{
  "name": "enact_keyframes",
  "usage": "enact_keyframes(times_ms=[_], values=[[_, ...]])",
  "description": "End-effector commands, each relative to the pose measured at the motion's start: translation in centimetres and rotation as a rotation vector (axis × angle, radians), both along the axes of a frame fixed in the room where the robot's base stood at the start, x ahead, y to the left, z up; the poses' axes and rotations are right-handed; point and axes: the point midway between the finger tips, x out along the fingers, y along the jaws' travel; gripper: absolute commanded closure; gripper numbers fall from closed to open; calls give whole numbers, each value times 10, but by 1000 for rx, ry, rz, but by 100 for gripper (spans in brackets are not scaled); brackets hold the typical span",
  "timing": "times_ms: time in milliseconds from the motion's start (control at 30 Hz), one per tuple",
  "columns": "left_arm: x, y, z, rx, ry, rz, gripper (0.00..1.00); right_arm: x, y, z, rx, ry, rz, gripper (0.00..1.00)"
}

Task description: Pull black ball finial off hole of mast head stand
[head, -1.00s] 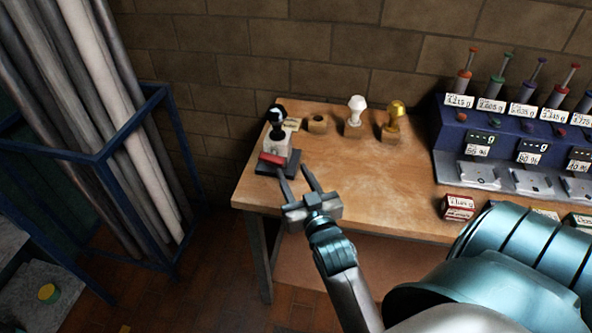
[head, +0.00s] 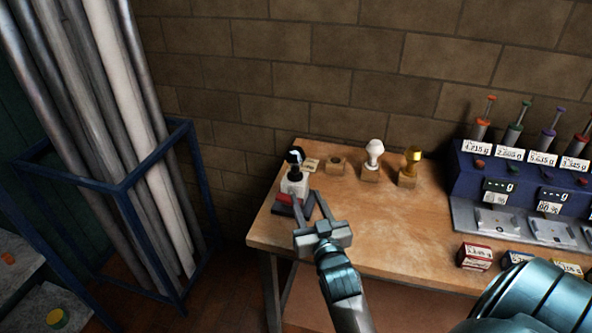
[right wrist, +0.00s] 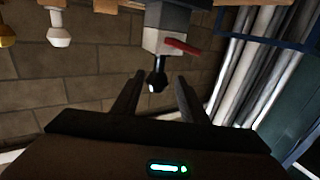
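The black ball finial (head: 296,155) stands upright on the white mast head stand (head: 294,184), which has a red lever (head: 284,199) and a dark base, at the table's left back corner. My right gripper (head: 306,199) is open and empty, its fingers pointing at the stand and partly covering its base. In the right wrist view, which is upside down, the finial (right wrist: 155,80) hangs from the white stand block (right wrist: 160,41). It appears between the two spread fingertips, and I see no finger touching it. My left gripper is not in view.
A blue scale rack (head: 466,180) and small boxes are at the right. The table's middle is clear. A blue pipe rack (head: 168,160) stands left.

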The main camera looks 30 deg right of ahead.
Motion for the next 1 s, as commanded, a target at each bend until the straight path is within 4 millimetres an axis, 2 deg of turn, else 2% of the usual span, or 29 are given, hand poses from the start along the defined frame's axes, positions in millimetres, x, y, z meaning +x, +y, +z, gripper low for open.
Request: enact_keyframes(times_ms=[600, 800, 1000], values=[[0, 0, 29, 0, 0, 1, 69, 96, -35, 3, -1, -1, -1, 60], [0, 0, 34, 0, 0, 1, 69, 118, -42, 2, 1, 0, -1, 60], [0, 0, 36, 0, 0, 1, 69, 127, -45, 1, 0, -2, -1, 60]])
